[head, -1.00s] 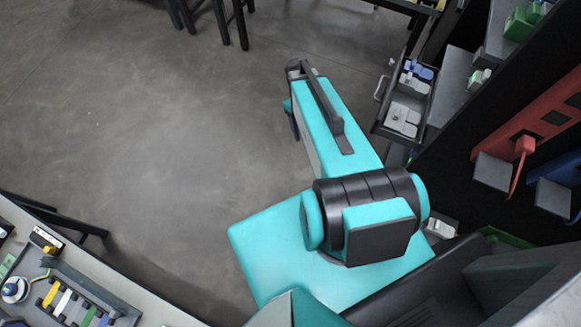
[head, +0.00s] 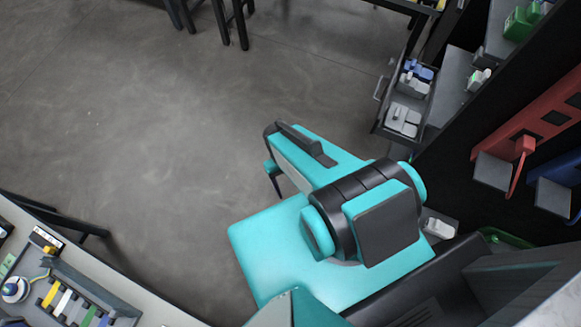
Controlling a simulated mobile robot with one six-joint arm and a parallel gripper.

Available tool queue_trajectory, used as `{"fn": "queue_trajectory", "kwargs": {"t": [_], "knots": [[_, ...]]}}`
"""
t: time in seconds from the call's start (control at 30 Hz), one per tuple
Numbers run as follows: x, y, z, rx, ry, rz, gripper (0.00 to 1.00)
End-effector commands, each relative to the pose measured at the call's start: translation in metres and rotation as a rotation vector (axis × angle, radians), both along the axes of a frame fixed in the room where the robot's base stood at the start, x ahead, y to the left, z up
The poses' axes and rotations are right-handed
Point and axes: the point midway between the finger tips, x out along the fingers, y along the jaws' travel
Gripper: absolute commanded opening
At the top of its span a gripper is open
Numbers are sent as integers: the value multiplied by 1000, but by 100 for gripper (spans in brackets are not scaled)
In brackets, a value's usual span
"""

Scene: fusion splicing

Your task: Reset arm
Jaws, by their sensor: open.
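My teal and black arm stands in the middle right of the head view. Its upper link slants up and left from the black shoulder joint, over bare floor. A small teal and dark part of the arm shows below the far end of that link. My gripper cannot be made out; the rest of the arm is hidden under or behind the link. No held thing is visible.
An open drawer (head: 376,127) with white and blue items juts from the dark shelving at right. A red unit (head: 520,120) and a blue one stand there. A worktable (head: 150,307) is at lower left. Grey floor (head: 130,120) is clear left of the arm.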

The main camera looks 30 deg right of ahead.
Motion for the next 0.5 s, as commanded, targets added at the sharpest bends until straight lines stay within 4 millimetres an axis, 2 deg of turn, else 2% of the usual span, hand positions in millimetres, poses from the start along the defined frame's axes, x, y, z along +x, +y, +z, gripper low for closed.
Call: {"fn": "queue_trajectory", "kwargs": {"t": [0.27, 0.5], "knots": [[0, 0, -4, 0, 1, 1, 67], [-1, 0, -31, 3, 6, 3, 67]]}}
